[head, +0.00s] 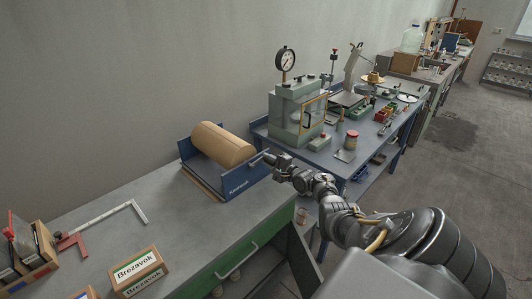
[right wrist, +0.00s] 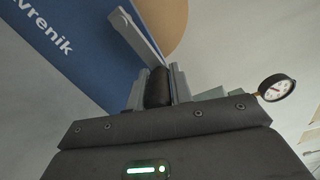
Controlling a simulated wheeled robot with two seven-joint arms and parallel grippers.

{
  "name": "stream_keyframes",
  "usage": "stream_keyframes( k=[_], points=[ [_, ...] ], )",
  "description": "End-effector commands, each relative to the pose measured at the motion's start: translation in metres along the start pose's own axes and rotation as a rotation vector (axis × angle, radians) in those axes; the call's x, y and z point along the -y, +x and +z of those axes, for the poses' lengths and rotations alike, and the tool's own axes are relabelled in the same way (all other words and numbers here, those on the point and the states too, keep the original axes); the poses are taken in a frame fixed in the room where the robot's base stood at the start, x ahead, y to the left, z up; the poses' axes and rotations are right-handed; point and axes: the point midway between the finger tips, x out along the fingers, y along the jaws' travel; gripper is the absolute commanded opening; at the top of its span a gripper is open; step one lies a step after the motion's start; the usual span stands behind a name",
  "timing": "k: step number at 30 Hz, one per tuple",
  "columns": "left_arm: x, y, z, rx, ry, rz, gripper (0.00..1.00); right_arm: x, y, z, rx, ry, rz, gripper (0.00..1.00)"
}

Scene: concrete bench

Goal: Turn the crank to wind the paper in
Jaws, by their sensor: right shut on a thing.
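The brown paper roll (head: 222,146) lies in a blue stand (head: 245,181) on the near concrete bench. In the right wrist view, the grey crank arm (right wrist: 136,36) runs in front of the stand's blue side plate (right wrist: 60,40), with the roll's edge (right wrist: 165,22) behind it. My right gripper (head: 268,159) is at the stand's right side. In the right wrist view, its fingers (right wrist: 157,88) are shut on the crank's dark handle (right wrist: 158,84). My left gripper is not in view.
A red-and-grey square (head: 110,218) and labelled boxes (head: 136,271) are on the bench's left part. The bench front is clear. Behind my right arm, a blue table (head: 373,133) carries a green press with a dial gauge (head: 285,59).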

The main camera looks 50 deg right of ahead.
Motion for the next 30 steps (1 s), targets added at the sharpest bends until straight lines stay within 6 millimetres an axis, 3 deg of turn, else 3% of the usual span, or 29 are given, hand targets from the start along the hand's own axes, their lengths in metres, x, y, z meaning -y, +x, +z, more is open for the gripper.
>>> stream_keyframes(
  k=[9,26,27,30],
  points=[
    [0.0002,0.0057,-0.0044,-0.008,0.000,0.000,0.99,-0.0033,0.0020,0.0010,0.014,0.120,-0.008,0.00],
    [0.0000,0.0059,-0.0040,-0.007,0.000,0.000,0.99,-0.0003,0.0022,-0.0001,0.014,0.141,-0.016,0.00],
    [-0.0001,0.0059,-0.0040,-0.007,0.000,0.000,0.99,-0.0001,0.0022,-0.0002,0.014,0.141,-0.017,0.27],
    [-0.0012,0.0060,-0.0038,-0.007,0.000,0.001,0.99,-0.0012,0.0012,-0.0013,0.011,0.140,-0.015,0.41]
  ],
)
